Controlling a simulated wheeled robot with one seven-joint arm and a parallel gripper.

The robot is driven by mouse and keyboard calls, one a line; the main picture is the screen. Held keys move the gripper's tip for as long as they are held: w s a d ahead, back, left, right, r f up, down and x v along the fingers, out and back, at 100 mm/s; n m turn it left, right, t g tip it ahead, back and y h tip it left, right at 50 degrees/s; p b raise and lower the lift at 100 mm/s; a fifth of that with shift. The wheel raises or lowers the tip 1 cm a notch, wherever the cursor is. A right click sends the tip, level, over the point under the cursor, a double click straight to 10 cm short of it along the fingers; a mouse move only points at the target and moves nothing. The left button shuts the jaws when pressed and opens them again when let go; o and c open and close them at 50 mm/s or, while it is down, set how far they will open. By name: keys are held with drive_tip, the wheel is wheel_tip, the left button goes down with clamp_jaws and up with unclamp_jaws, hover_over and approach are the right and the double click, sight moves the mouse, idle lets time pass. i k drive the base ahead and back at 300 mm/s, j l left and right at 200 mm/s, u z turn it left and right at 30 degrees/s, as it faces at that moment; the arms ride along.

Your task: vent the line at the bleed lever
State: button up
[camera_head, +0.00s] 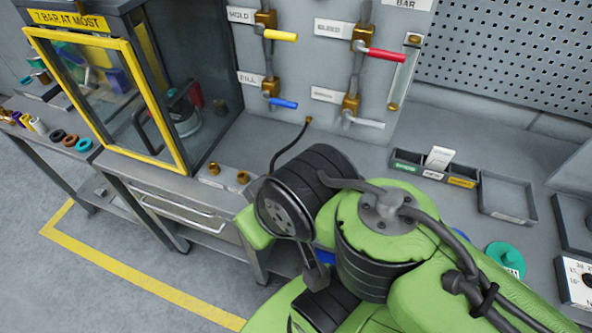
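The bleed lever (385,54) has a red handle. It sits on a brass valve (361,33) on the grey wall panel, right of a label (333,29) that reads BLEED. Its handle points right and slightly down, roughly across the pipe. Nothing touches it. My green and black arm fills the lower middle of the head view, below the valve panel. My gripper does not show; the arm or the frame edge hides it.
Other levers are yellow (281,35) at HOLD, blue (284,103) at FILL and pale grey (364,122). A gauge tube (405,72) stands right of the bleed lever. A yellow-framed guard door (107,103) is at left. Small bins (434,172) and an empty tray (507,197) sit on the bench.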

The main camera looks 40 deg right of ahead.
sight(359, 46)
drive_tip(key=k+z, duration=0.15)
drive_tip(key=z, duration=0.95)
